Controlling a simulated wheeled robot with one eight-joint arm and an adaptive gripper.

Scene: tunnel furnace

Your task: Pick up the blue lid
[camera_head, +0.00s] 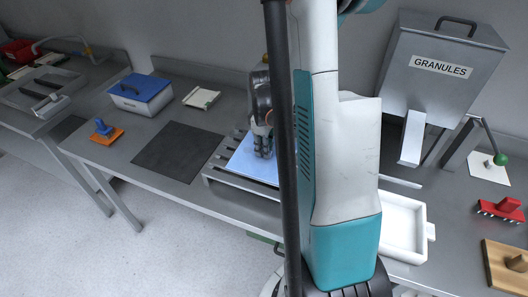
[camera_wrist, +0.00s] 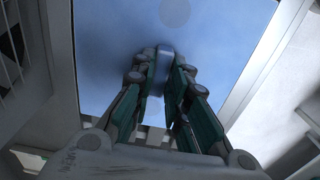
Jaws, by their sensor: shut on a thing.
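A light blue lid (camera_head: 246,163) lies flat at the grey slatted unit (camera_head: 222,178) in the middle of the bench. My gripper (camera_head: 263,152) points down onto it, partly hidden by my arm and a dark post. In the wrist view the lid (camera_wrist: 110,40) fills the upper middle, and my gripper (camera_wrist: 162,62) is shut on its small raised handle (camera_wrist: 164,54). The lid's right part is hidden in the head view. A second, darker blue lid (camera_head: 150,86) with a dark handle sits on a grey box (camera_head: 128,105) at the left.
A dark mat (camera_head: 178,151) and a blue-handled orange tool (camera_head: 105,132) lie left of the lid. A white tray (camera_head: 405,220) and the GRANULES hopper (camera_head: 432,82) stand to the right. A red brush (camera_head: 502,210) lies at the far right.

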